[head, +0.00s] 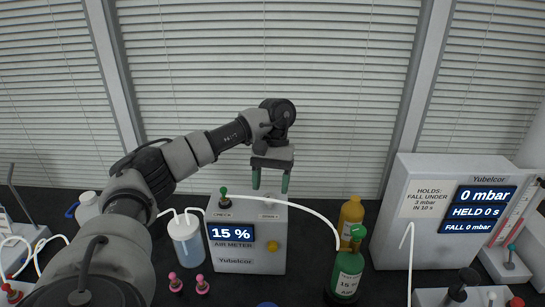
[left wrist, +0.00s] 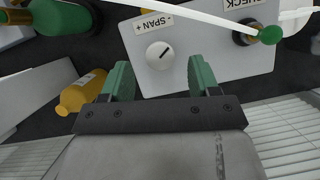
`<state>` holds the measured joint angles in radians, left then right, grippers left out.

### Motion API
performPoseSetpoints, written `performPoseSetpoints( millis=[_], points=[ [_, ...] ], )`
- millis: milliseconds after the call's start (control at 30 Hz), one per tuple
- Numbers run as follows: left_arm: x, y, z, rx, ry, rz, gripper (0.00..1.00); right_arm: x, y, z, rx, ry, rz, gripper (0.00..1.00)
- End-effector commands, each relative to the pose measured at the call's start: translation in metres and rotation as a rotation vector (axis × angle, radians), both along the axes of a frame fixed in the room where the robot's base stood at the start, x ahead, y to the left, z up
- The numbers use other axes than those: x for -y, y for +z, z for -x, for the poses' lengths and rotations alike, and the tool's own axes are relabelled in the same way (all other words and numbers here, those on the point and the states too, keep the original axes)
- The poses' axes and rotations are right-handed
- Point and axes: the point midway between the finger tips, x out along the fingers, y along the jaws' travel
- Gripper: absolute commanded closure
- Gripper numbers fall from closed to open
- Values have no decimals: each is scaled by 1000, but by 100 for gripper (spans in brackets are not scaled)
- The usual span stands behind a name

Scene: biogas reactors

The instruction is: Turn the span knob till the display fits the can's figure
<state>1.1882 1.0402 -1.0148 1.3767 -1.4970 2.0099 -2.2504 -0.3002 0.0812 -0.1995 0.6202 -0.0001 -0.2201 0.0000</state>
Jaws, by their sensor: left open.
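The air meter (head: 245,248) is a pale box with a lit display (head: 231,233) reading 15 %. The green can (head: 347,277) stands to its right; its label shows 15 and AIR in small print. The span knob (left wrist: 159,55) is a round pale dial with a dark pointer line, beside the SPAN label with a plus sign, in the left wrist view. My left gripper (head: 270,181) is open and empty, pointing down above the meter's top. In the left wrist view its green fingers (left wrist: 161,76) are apart, with the knob showing between and beyond their tips. My right gripper is not seen.
A white tube arcs from the green fitting (head: 223,192) across the meter's top to the green can. A yellow bottle (head: 350,216) stands behind the can. A water jar (head: 186,240) is left of the meter. A large pressure box (head: 425,240) stands right.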

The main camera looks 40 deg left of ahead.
Motion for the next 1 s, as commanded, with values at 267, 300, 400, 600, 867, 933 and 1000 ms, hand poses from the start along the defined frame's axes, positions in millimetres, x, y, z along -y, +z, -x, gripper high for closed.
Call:
performPoseSetpoints(
  millis=[267, 300, 400, 600, 867, 933, 1000],
  points=[
    [-10, 52, -18, 4, 1, 0, 39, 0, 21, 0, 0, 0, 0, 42],
    [-12, 58, -19, 5, 2, 0, 39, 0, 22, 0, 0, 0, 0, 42],
    [-14, 69, -24, 3, 2, 0, 39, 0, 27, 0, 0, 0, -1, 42],
    [-17, 79, -28, 3, 1, 1, 39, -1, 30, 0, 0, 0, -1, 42],
    [-17, 79, -28, 1, 0, 0, 39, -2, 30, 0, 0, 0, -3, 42],
    [-17, 79, -28, 1, 0, 0, 39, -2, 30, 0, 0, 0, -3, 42],
    [-17, 79, -28, 1, 0, 0, 39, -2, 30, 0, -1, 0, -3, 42]
  ],
)
